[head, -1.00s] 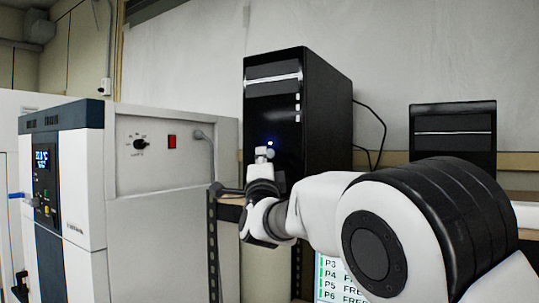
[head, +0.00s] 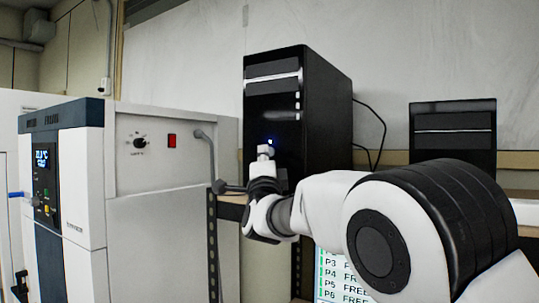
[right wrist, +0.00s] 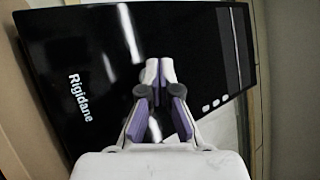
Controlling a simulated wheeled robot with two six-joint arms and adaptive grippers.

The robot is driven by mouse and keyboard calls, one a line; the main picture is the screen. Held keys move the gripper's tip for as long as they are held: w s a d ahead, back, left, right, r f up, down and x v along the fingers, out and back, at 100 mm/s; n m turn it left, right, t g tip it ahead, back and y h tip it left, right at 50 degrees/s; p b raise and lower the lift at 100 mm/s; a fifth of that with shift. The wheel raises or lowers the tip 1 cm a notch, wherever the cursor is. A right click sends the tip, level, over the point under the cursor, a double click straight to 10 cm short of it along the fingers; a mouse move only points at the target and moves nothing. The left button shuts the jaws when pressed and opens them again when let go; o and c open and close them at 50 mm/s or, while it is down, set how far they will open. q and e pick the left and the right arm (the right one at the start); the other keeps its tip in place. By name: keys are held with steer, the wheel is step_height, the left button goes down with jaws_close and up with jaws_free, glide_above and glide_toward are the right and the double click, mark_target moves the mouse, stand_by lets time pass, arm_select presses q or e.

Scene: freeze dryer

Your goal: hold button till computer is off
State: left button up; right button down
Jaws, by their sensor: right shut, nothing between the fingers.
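The black computer tower (head: 328,115) stands upright on a shelf in the head view, with a small blue light (head: 270,142) lit on its front. Its glossy front (right wrist: 75,55), lettered "Rigidane", fills much of the right wrist view. My right gripper (head: 265,151) is shut and empty, its fingertips at the tower's front just below the blue light. In the right wrist view the closed fingertips (right wrist: 160,66) point at the front panel. The button is not distinguishable behind them, and I cannot tell whether they touch or press it. My left gripper is not in view.
A white freeze dryer cabinet (head: 165,225) with a knob and red switch stands left of the tower. A second black unit (head: 452,130) is at the right, behind my arm. A screen (head: 345,280) shows low beneath my arm. Cables hang behind the tower.

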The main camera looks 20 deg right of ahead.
steer(key=shift+w+d, duration=0.3)
steer(key=shift+d, duration=0.05)
stand_by(0.8)
stand_by(2.2)
steer(key=shift+s+a+f+b, duration=0.15)
steer(key=shift+s+a+b, duration=0.3)
steer(key=shift+b, duration=0.25)
steer(key=shift+a, duration=0.2)
steer(key=shift+s, duration=0.1)
steer(key=s+a+b, duration=0.1)
steer(key=a, duration=0.1)
steer(key=s+a+b, duration=0.1)
steer(key=s+a, duration=0.1)
steer(key=shift+b, duration=0.3)
steer(key=shift+d, duration=0.1)
